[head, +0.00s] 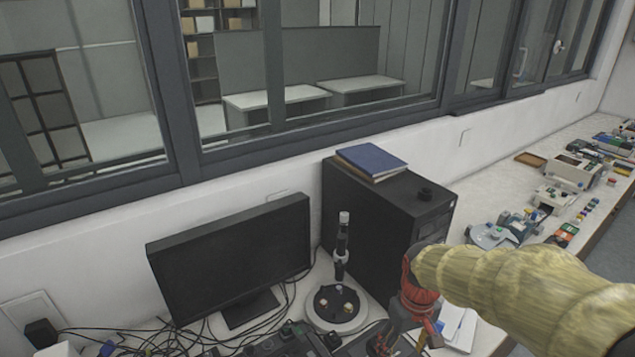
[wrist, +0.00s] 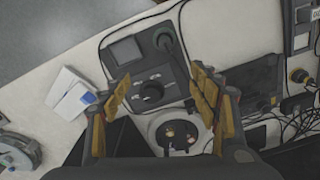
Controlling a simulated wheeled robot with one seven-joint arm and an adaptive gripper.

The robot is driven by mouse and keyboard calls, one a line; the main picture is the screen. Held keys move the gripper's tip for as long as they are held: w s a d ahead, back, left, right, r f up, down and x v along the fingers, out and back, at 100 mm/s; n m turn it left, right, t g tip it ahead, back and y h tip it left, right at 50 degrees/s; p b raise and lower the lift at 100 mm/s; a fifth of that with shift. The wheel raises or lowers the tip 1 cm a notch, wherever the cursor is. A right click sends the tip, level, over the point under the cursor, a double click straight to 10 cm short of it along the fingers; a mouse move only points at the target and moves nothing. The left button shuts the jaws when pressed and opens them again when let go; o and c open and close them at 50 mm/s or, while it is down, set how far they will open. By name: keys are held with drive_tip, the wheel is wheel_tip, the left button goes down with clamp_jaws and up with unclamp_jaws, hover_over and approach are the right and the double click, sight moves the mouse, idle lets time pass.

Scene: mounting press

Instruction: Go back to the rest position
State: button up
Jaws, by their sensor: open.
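My gripper (head: 405,340) is at the bottom of the head view, right of the mounting press. In the wrist view my gripper (wrist: 160,92) has its two yellow-padded fingers spread apart, with nothing between them. The mounting press (head: 342,250) stands upright, with a black column and a round white base carrying a dark disc with small pieces on it. Its round base also shows in the wrist view (wrist: 157,124), low between the fingers and partly hidden by my gripper. I cannot tell the exact gap between gripper and press.
A monitor (head: 232,258) stands left of the press, with loose cables around it. A black computer tower (head: 385,215) with a blue book (head: 371,160) on top stands behind. A dark control box (wrist: 148,72) lies beyond the fingers. Small devices crowd the bench at right.

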drive_tip(key=s+r+m+t+b, duration=0.2)
drive_tip(key=s+r+t, duration=0.3)
drive_tip(key=s+r, duration=0.6)
drive_tip(key=s+b, duration=0.1)
drive_tip(key=s, duration=0.2)
drive_tip(key=shift+s+r+m+t, duration=0.15)
drive_tip(key=shift+r+m+t, duration=0.15)
drive_tip(key=shift+r+m, duration=0.1)
drive_tip(key=shift+a, duration=0.1)
